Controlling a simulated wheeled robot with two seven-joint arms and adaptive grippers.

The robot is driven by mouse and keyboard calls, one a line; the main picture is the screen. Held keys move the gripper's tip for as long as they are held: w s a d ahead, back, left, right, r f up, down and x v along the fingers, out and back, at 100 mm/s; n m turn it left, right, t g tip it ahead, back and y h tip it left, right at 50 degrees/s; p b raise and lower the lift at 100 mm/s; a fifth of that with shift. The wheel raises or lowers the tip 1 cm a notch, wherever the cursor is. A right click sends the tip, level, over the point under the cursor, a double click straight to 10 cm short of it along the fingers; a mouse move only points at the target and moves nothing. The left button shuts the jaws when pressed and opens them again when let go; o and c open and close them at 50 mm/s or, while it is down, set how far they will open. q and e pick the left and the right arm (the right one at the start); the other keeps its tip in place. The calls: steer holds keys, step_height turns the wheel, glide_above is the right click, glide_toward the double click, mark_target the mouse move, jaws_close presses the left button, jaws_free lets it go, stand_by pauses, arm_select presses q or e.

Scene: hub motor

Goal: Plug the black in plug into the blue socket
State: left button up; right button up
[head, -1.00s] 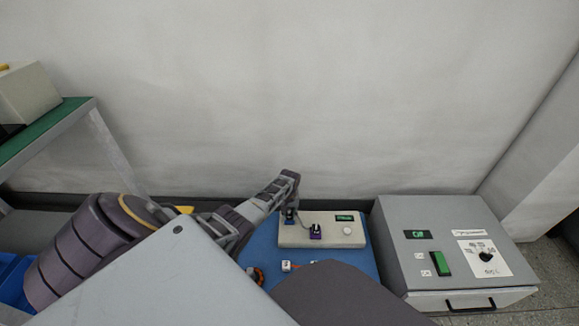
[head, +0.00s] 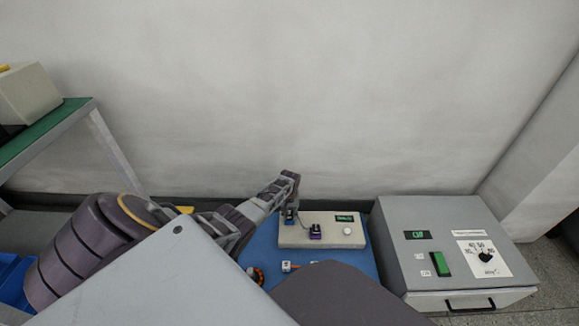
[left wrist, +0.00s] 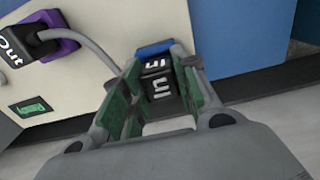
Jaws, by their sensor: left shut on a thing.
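My left gripper (head: 290,205) is at the left end of the cream panel box. In the left wrist view, its fingers (left wrist: 159,78) are shut on the black plug marked "In" (left wrist: 160,90). The blue socket (left wrist: 154,49) is at the far end of this plug, between and just beyond the fingertips. The plug appears lined up with the socket and touching it; how deep it sits is hidden. In the head view the blue socket (head: 289,218) shows just below the fingertips. My right gripper is not in view.
A black "Out" plug (left wrist: 13,50) with a grey cable sits in the purple socket (head: 315,231) beside it. The cream box (head: 335,240) has a small display and white knob. A grey control box (head: 425,267) stands right; small parts lie on the blue surface (head: 265,245).

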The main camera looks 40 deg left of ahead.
arm_select(q)
steer(key=shift+f, duration=0.1)
stand_by(0.3)
stand_by(0.8)
steer(key=shift+f, duration=0.2)
stand_by(0.5)
stand_by(0.7)
steer(key=o, duration=1.1)
steer(key=shift+o, duration=0.5)
steer(key=shift+r, duration=0.25)
